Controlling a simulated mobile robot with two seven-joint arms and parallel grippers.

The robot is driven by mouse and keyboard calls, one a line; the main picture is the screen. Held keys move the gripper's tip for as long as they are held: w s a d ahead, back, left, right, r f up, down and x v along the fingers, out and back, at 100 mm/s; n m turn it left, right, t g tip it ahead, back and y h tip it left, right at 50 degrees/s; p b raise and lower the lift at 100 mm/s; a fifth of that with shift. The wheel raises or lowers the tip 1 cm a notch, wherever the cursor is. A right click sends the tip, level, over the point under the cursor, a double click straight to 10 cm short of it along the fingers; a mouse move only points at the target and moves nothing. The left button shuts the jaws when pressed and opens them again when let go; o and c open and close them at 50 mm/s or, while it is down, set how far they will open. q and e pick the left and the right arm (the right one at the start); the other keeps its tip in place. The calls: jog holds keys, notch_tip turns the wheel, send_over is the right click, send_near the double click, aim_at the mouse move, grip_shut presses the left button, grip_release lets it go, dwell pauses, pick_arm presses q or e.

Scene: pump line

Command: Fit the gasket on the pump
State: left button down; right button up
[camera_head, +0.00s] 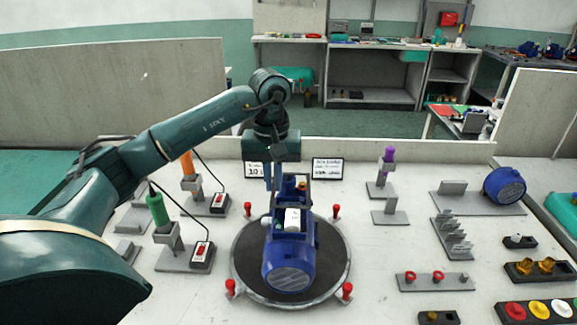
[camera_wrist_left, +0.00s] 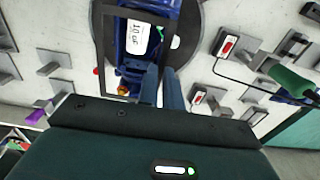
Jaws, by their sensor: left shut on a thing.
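The blue pump (camera_head: 289,262) with a white label lies on a dark round turntable (camera_head: 240,272) in the middle of the bench. It also shows in the left wrist view (camera_wrist_left: 128,72). My left gripper (camera_head: 272,186) points down at the pump's far end. Its two blue fingers (camera_wrist_left: 160,74) are close together. A thin black rectangular frame, which looks like the gasket (camera_wrist_left: 98,50), reaches out from the fingers and overlaps the pump in the wrist view. Whether it touches the pump is unclear. The fingers hide its grasped edge. My right gripper is out of sight.
Red pegs (camera_head: 336,211) stand around the turntable. Green (camera_head: 157,208) and orange tools with switch boxes stand left. A purple-handled tool (camera_head: 388,160), a red-ring stand (camera_head: 435,281) and another blue motor part (camera_head: 504,186) are right. Two signs (camera_head: 328,168) stand behind the pump.

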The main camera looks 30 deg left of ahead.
aim_at(274, 213)
pick_arm(q)
jog(key=shift+s+f+b, duration=0.2)
jog(key=shift+f+b, duration=0.1)
jog(key=shift+b, duration=0.05)
jog(key=shift+f+b, duration=0.45)
jog(key=shift+f, duration=0.2)
jog(key=shift+f+b, duration=0.6)
jog(key=shift+f, duration=0.3)
jog(key=shift+f+b, duration=0.55)
jog(key=shift+f, duration=0.25)
jog(key=shift+f+b, duration=0.35)
jog(key=shift+f, duration=0.15)
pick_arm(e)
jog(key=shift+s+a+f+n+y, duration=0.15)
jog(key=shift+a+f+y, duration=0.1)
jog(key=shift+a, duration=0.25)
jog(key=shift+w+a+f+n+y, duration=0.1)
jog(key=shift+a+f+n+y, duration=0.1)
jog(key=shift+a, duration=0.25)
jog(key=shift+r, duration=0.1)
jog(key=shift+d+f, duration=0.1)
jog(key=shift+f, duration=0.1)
